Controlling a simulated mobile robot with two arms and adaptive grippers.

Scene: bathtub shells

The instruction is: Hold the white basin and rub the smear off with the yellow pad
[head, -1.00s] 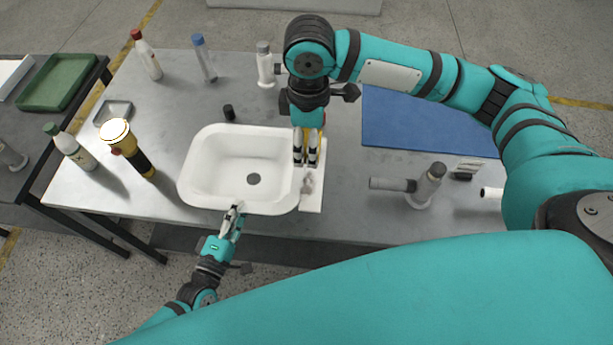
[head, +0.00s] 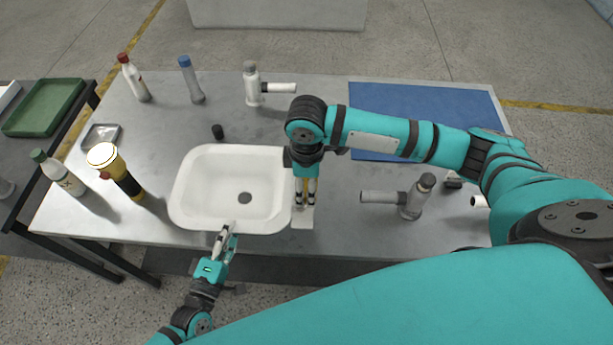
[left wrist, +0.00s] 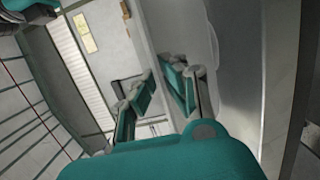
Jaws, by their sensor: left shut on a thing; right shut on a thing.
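The white basin (head: 212,198) lies on the grey table with a dark drain in its floor. My left gripper (head: 227,231) is shut on the basin's front rim; the left wrist view shows its fingers (left wrist: 165,88) at the pale basin wall (left wrist: 184,35). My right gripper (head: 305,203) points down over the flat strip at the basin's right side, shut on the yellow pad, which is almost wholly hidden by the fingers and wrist. The smear cannot be made out; the right gripper covers that part of the strip.
A yellow-and-black torch-like thing (head: 118,173), a green-capped bottle (head: 60,174) and a small tray (head: 101,137) stand left. A small black cap (head: 217,131) lies behind the basin. A grey-white fitting (head: 410,200) stands right, before a blue mat (head: 430,105).

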